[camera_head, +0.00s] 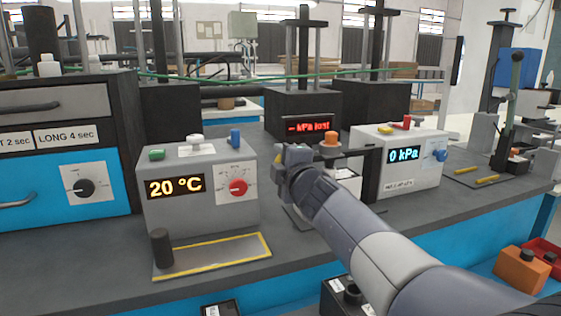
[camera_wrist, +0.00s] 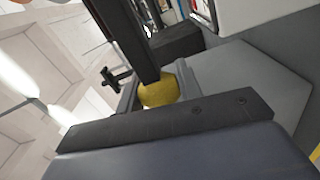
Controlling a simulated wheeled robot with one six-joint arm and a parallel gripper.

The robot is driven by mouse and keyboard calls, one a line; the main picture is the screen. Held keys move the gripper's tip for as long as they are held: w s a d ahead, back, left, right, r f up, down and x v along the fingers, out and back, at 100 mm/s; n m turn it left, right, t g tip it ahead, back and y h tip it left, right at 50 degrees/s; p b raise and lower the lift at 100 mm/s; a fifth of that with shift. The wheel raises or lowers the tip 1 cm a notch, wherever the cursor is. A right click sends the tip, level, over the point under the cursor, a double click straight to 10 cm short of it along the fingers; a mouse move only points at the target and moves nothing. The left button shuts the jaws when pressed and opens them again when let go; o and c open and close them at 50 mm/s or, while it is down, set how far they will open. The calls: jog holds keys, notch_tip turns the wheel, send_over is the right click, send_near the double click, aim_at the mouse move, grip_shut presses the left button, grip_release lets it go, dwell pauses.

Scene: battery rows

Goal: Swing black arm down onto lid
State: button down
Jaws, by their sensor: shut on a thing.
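My gripper (camera_head: 284,160) is over the bench between the 20 °C box and the 0 kPa box. A black bar (camera_wrist: 130,38) slants down in the wrist view to a yellow knob (camera_wrist: 158,92) just beyond my gripper's dark edge; this looks like the black arm. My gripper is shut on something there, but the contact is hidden. A small yellow patch also shows at my gripper in the head view. I cannot make out the lid for certain. An orange cylinder (camera_head: 330,140) stands on a dark horizontal plate just right of my gripper.
The 20 °C box (camera_head: 215,205) stands left and the 0 kPa box (camera_head: 412,175) right. A dark block with a red display (camera_head: 312,124) is behind. A yellow-edged plate with a black post (camera_head: 162,248) lies front left. An orange box (camera_head: 520,268) is at the lower right.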

jog(key=shift+d+f, duration=0.1)
jog(key=shift+f, duration=0.35)
jog(key=c, duration=1.3)
grip_release()
jog(key=o, duration=0.3)
jog(key=shift+r, duration=0.15)
jog(key=shift+s+d+r, duration=0.15)
jog(key=shift+s, duration=0.35)
jog(key=p+v, duration=0.2)
jog(key=v, duration=0.7)
jog(key=shift+s+d, duration=0.15)
jog(key=shift+s, duration=0.2)
